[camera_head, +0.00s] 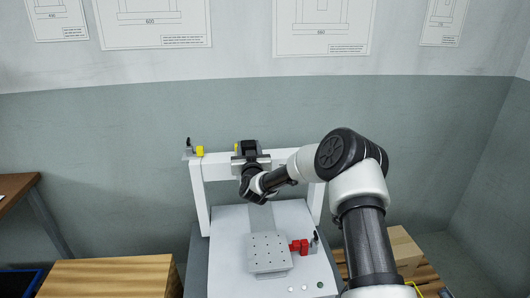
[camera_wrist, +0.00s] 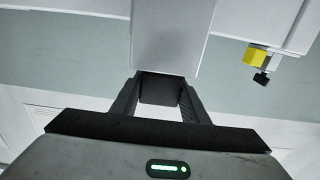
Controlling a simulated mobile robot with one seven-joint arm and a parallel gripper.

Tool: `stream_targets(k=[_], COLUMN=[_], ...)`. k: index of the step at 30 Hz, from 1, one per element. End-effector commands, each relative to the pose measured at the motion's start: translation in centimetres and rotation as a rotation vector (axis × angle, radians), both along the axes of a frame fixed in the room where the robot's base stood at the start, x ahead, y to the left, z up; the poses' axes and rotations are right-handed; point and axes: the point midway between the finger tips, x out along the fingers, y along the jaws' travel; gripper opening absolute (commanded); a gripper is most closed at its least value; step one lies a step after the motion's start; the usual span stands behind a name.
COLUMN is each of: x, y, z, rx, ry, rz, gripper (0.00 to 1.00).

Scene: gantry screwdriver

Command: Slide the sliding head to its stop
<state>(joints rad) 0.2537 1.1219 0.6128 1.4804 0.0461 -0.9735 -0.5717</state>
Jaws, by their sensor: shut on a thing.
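The sliding head (camera_head: 250,158) sits on the white gantry beam, left of the beam's middle in the head view. In the wrist view it is a pale grey block (camera_wrist: 172,38) with a dark part (camera_wrist: 160,92) under it. My gripper (camera_wrist: 162,86) has its two black fingers on either side of that dark part, shut on it. In the head view my wrist covers the front of the head. A yellow stop (camera_head: 199,151) with a black knob stands at the beam's left end, apart from the head. It also shows in the wrist view (camera_wrist: 256,56) at right.
Below the beam lies a grey plate with holes (camera_head: 268,253), with a red clamp (camera_head: 299,246) at its right. The white gantry posts (camera_head: 201,205) stand at either side. A wooden box (camera_head: 110,275) is at lower left. The beam between head and left stop looks clear.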

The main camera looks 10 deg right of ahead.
Motion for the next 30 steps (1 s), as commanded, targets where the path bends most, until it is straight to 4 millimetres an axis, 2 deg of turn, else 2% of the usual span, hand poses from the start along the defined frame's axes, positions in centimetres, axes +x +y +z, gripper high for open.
stream_targets(k=[1,3,9,12,18,30], x=[-0.1,-0.1,-0.1,-0.1,-0.1,-0.1], y=[2.3,4.2,8.8,10.5,12.2,12.6], z=[-0.2,-0.2,-0.1,-0.1,-0.1,0.0], rx=[0.0,0.001,0.003,0.003,0.003,0.004], ry=[-0.004,-0.002,-0.002,0.0,0.003,0.003], rz=[0.013,0.012,0.01,0.01,0.008,0.01], gripper=[0.0,0.0,0.0,0.0,0.0,0.0])
